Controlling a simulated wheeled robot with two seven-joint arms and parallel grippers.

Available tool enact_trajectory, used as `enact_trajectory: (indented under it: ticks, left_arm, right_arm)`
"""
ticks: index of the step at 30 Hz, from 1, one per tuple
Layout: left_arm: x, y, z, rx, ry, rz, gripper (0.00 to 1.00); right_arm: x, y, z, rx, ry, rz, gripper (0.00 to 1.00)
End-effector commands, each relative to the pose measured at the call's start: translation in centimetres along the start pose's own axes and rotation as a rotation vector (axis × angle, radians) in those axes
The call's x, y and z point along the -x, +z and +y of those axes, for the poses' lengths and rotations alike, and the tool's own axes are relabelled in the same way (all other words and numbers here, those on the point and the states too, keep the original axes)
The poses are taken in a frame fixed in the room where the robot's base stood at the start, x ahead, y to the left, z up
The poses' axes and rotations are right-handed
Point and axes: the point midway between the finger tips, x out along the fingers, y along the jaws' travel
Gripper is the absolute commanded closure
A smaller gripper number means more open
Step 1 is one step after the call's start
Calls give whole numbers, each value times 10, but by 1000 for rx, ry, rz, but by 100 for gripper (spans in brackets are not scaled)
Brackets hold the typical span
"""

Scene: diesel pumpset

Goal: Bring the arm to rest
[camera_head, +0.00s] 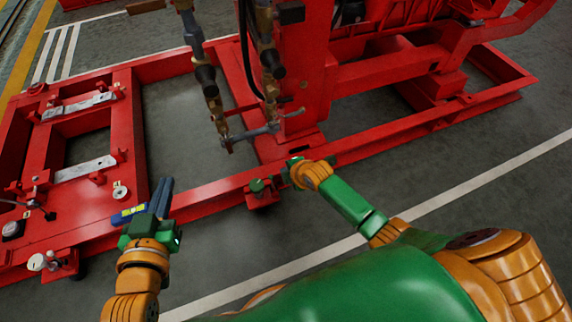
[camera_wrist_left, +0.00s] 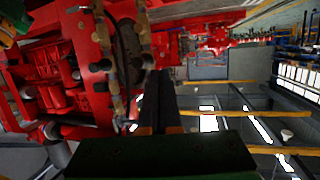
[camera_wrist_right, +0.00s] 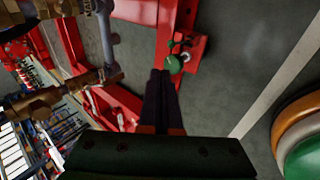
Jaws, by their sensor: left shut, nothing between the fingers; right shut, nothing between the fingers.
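My left gripper (camera_head: 166,182) is in front of the red base frame (camera_head: 190,200) in the head view, with its dark fingers pointing up the picture. Its fingers (camera_wrist_left: 160,72) are together and empty in the left wrist view. My right gripper (camera_head: 289,166) is by the frame's front rail, at the end of my green and orange right arm; its fingers are hard to make out there. In the right wrist view its fingers (camera_wrist_right: 160,72) are together and empty, with a green round part (camera_wrist_right: 174,63) just past them.
Brass and dark pipework (camera_head: 205,80) hangs over the frame near the red upright (camera_head: 300,60). A small blue and yellow object (camera_head: 130,213) is beside my left gripper. Metal plates (camera_head: 85,168) lie on the left part of the frame.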

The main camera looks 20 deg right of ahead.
Motion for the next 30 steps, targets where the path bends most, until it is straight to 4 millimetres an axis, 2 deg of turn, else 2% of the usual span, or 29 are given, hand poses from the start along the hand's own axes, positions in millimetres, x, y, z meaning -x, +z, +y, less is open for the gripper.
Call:
enact_trajectory:
  ticks: [13, 14, 16, 17, 19, 20, 21, 23, 24, 27, 30]
  left_arm:
    - [0, 0, 0, 0, 0, 0, 100]
    - [-1, 2, 0, 0, 0, -4, 100]
    - [-7, 19, 0, -2, -1, -43, 100]
    - [-12, 34, -1, -3, -1, -77, 100]
    - [-24, 89, -3, -6, -4, -201, 100]
    - [-28, 119, -4, -8, -6, -266, 100]
    - [-29, 161, -6, -9, -9, -358, 100]
    - [-24, 219, -10, -10, -15, -486, 100]
    - [-16, 253, -12, -10, -19, -564, 100]
    - [11, 325, -18, -9, -30, -737, 100]
    - [46, 381, -23, -7, -40, -887, 100]
  right_arm:
    - [1, 0, 0, 0, 1, 0, 100]
    - [0, 0, -1, -4, -1, 0, 100]
    - [-3, 3, -13, -53, -16, -7, 100]
    - [-5, 5, -23, -97, -29, -14, 100]
    - [-11, 13, -60, -253, -72, -43, 100]
    - [-13, 18, -80, -337, -93, -61, 100]
    - [-15, 23, -109, -455, -122, -89, 100]
    - [-14, 30, -150, -620, -158, -134, 100]
    - [-12, 34, -175, -718, -178, -165, 100]
    - [-3, 39, -231, -930, -219, -239, 100]
    - [10, 43, -280, -1109, -248, -312, 100]
